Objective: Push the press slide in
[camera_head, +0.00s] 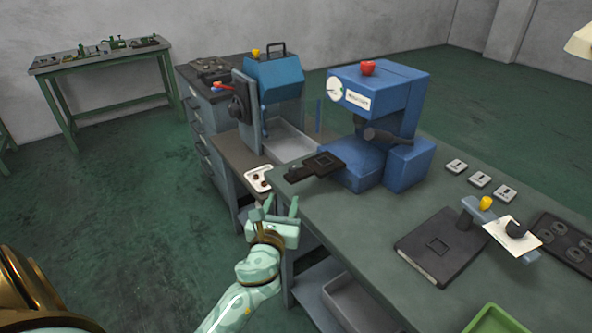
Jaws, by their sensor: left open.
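The blue press (398,95) stands on the workbench, with a red button (368,68) on top and a round dial on its front. Its black press slide (322,166) sticks out to the left of the press base, toward the bench edge, and has a square recess. My left gripper (276,208) is open and empty beside the bench's left edge. It is below and left of the slide in the picture, and I see a gap between them. My right gripper is out of view.
On the workbench (390,215) are a black block (440,246), several small labelled plates, a dark tray (566,244) and a green tray (494,320). Open floor (130,200) lies to the left.

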